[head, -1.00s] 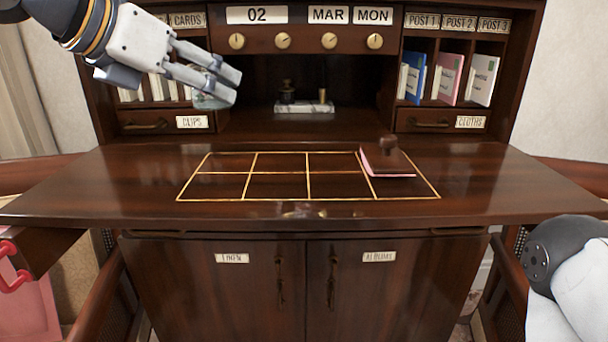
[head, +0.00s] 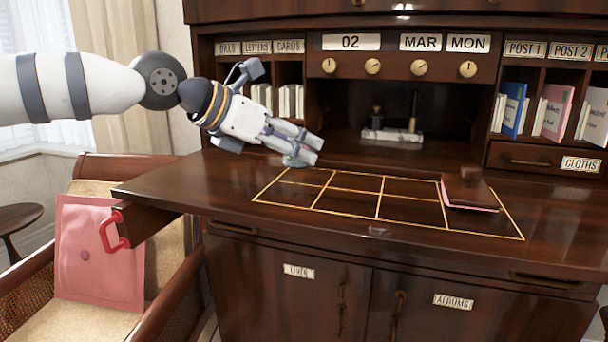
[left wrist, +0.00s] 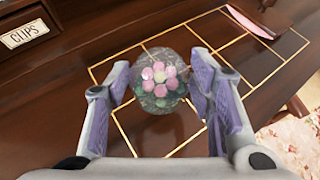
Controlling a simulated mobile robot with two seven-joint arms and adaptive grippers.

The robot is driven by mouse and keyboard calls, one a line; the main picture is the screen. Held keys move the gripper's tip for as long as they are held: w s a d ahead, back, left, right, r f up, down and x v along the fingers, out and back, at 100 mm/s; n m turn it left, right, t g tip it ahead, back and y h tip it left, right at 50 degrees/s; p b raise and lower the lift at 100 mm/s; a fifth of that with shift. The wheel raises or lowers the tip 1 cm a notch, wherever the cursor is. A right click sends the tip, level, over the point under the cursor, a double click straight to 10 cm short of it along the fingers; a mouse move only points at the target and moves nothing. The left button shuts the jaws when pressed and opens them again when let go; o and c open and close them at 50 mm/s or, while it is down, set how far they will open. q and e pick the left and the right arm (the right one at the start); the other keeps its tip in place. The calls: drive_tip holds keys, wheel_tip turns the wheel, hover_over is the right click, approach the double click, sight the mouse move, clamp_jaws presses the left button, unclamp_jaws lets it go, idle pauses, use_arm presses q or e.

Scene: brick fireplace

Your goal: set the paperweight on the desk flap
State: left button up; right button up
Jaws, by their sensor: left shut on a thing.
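The paperweight is a clear glass dome with a pink flower inside, seen whole in the left wrist view (left wrist: 160,78). In the head view only a greenish sliver of the paperweight (head: 293,161) shows under my fingers. My left gripper (head: 304,147) is shut on it, with a purple-padded finger on either side. It is at the back left corner of the gold grid on the desk flap (head: 185,187), low over the wood. I cannot tell whether the glass touches the flap. My right gripper is not in view.
A dark wooden blotter with a pink underside (head: 466,190) lies on the grid's right end. A pen stand (head: 392,135) stands in the central recess. Most grid cells are clear.

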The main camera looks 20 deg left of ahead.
sight(296, 189)
use_arm(q)
drive_tip(key=shift+w+f, duration=0.4)
drive_tip(key=shift+f, duration=0.05)
drive_tip(key=f, duration=0.1)
drive_tip(key=w+f, duration=0.1)
drive_tip(key=f, duration=0.1)
drive_tip(key=shift+f, duration=0.25)
drive_tip(key=shift+s+f, duration=0.1)
drive_tip(key=shift+f, duration=0.1)
drive_tip(key=o, duration=1.4)
drive_tip(key=shift+f, duration=0.15)
